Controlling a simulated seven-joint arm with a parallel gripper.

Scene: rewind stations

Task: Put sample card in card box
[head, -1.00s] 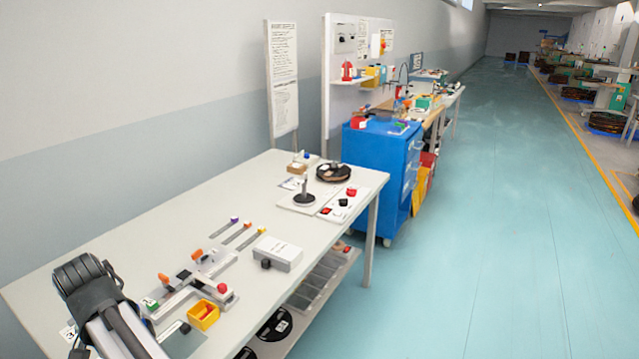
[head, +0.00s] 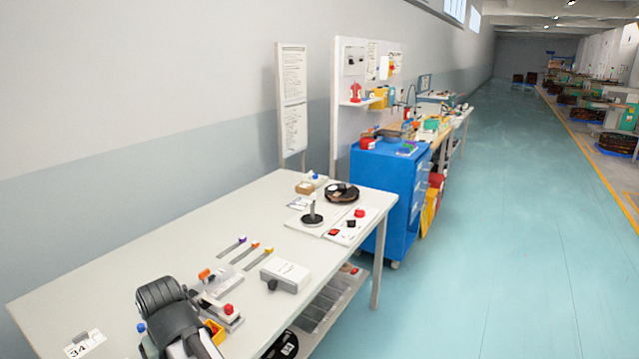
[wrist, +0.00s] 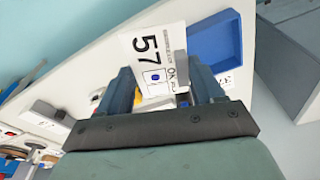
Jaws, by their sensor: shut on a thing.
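In the wrist view a white card (wrist: 147,45) printed with a large 57, small text and a blue mark lies between the fingers of my gripper (wrist: 160,72). I take it for the sample card. My gripper is shut on it, and its far end sticks out past the fingertips. A blue open box (wrist: 215,48), seemingly the card box, is just right of the card, beyond the right finger; it looks empty. The card is apart from the box's inside. In the head view my arm hides the gripper, card and blue box.
A label reading 34 (head: 84,343) lies at the near left. The table's left part is clear.

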